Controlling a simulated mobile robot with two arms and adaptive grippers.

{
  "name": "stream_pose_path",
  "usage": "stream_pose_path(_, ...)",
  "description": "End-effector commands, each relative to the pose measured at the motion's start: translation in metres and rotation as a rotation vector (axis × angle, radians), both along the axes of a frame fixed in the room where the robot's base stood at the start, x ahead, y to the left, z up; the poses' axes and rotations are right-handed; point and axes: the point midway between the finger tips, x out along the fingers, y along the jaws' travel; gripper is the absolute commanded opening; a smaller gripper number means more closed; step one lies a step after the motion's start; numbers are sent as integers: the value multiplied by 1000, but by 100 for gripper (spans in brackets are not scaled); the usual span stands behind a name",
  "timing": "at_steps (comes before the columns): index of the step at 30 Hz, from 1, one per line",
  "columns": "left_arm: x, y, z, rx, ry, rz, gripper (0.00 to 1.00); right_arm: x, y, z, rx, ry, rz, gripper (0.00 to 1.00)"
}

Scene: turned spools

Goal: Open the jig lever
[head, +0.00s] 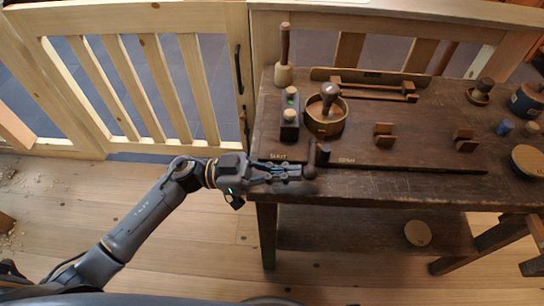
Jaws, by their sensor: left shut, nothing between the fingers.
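The jig lever (312,155) is a dark upright piece at the front left edge of the dark wooden workbench (400,182). It stands between a SHUT label on its left and an OPEN label on its right. My left gripper (302,173) reaches in from the left along the front edge of the bench. Its fingers are shut and empty, with their tips at the lever's lower front; I cannot tell whether they touch it. My right gripper is not in view.
A round wooden pot with a dark knob (326,112), a dark block with two round buttons (289,115) and a wooden mallet-like tool (284,60) stand behind the lever. Small wooden cradles (384,135) sit to the right. A slatted gate (150,80) stands at the left.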

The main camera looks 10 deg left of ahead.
Motion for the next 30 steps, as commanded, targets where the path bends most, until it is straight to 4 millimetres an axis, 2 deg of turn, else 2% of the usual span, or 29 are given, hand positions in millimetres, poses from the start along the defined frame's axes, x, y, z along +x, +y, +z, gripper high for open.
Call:
stream_pose_path(6, 0, 1, 0, 1, 1, 0, 0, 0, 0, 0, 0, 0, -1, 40)
stream_pose_path(10, 0, 12, -3, 3, 3, -1, 0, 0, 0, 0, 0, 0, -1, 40)
stream_pose_path(22, -2, 91, -19, 4, 4, 2, 0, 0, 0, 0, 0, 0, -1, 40)
stream_pose_path(27, -3, 112, -23, 2, 2, 1, 0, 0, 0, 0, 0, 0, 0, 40)
stream_pose_path(30, -3, 117, -23, 1, 1, 1, 0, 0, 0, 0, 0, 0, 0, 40)
